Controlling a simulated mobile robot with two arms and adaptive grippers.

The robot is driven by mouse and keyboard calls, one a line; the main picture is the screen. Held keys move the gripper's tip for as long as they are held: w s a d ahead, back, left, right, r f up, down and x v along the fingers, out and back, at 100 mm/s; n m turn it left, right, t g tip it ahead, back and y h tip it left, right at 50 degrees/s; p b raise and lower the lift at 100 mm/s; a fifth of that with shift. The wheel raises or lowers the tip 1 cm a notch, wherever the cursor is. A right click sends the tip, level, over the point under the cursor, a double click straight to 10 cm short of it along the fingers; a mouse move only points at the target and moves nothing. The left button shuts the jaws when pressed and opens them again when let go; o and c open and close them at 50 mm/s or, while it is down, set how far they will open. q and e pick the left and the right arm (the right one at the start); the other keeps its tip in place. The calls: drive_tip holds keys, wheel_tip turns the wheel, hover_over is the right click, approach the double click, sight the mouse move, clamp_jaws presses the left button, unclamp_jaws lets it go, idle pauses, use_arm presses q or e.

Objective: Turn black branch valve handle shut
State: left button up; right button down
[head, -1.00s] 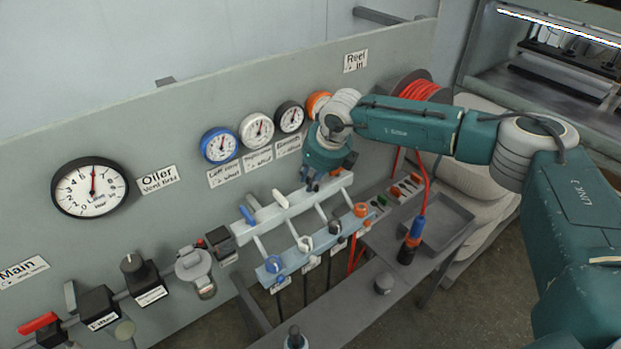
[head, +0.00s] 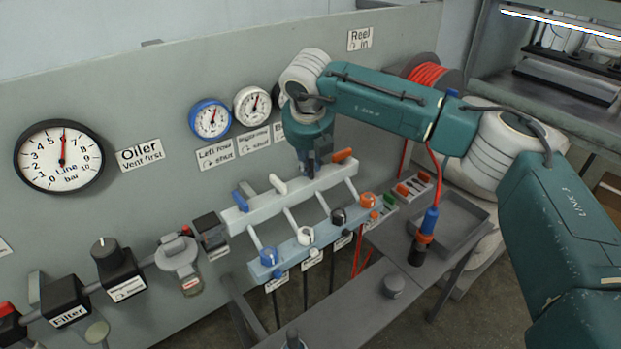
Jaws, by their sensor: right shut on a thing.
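The black branch handle's place lies between the white and orange ones, where my right gripper (head: 311,168) points down. Its dark fingers are shut on the black handle, which they mostly hide; its angle cannot be told. My left gripper is not in view.
A lower bar has blue (head: 269,257), white (head: 306,235), black (head: 339,216) and orange (head: 368,201) fittings. Gauges hang on the panel behind, one partly hidden by my arm. A grey tray (head: 450,222) and red hose (head: 437,180) are at right.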

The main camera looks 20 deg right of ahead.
drive_tip(key=m+b, duration=0.1)
drive_tip(key=m+h+b, duration=0.1)
drive_tip(key=shift+w+a+f+m+g+b, duration=0.1)
drive_tip(key=shift+w+f+m+g+b, duration=0.05)
drive_tip(key=shift+m+g+b, duration=0.2)
drive_tip(key=m+h+b, duration=0.1)
drive_tip(key=m, duration=0.2)
drive_tip(key=shift+w+g, duration=0.1)
drive_tip(key=shift+g, duration=0.15)
drive_tip(key=shift+r+m+g+h, duration=0.3)
drive_tip(key=shift+m+g, duration=0.1)
drive_tip(key=shift+m, duration=0.75)
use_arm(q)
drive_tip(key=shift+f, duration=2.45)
use_arm(e)
drive_tip(key=shift+w+m+g, duration=0.15)
drive_tip(key=shift+m+g, duration=0.25)
drive_tip(key=shift+m, duration=0.6)
drive_tip(key=c, duration=1.6)
unclamp_jaws()
drive_tip(key=shift+c, duration=0.2)
drive_tip(key=shift+f, duration=0.1)
